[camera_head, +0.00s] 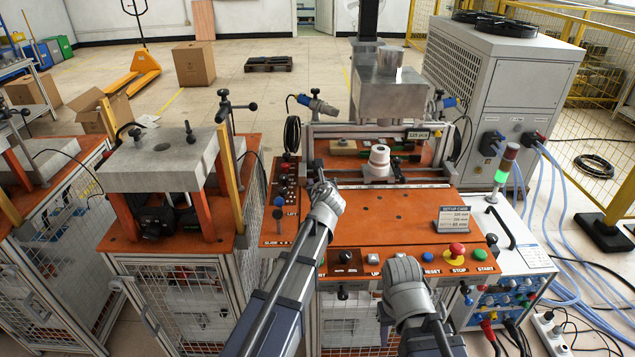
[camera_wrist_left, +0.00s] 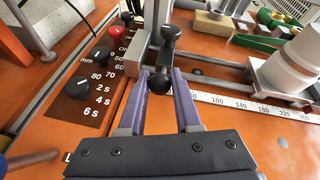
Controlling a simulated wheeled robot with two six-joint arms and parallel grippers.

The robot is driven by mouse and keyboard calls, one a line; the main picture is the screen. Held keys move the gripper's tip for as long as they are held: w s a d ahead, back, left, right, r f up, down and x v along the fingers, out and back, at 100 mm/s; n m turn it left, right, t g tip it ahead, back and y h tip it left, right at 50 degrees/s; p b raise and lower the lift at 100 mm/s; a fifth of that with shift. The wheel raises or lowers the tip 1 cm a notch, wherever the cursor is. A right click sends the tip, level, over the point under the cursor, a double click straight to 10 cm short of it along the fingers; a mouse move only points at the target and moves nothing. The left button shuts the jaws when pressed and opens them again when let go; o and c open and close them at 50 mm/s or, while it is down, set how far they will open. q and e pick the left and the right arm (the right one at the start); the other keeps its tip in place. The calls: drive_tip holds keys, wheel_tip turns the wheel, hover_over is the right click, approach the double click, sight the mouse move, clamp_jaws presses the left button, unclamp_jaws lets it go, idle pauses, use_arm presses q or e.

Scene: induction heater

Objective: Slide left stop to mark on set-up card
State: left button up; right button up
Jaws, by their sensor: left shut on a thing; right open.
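The left stop (camera_wrist_left: 141,60) is a grey block with black ball knobs, at the left end of the scale rail. In the wrist view, the purple fingers of my left gripper (camera_wrist_left: 160,85) are shut on its near black knob (camera_wrist_left: 160,83). In the head view, my left gripper (camera_head: 320,186) reaches the left end of the rail and hides much of the stop. The scale (camera_wrist_left: 245,104) shows 100 and up to the right of the fingers. The set-up card (camera_head: 453,219) stands on the orange top at right; its lines are too small to read surely. My right gripper (camera_head: 402,270) is open near the front edge.
A white ringed piece (camera_head: 379,156) stands behind the scale, right of the stop. A dial panel (camera_wrist_left: 95,85) lies left of the gripper. Coloured buttons (camera_head: 456,250) line the front edge. The orange top between scale and card is mostly clear.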

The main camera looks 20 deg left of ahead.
use_arm(q)
clamp_jaws()
drive_tip(key=shift+d, duration=0.1)
idle(0.8)
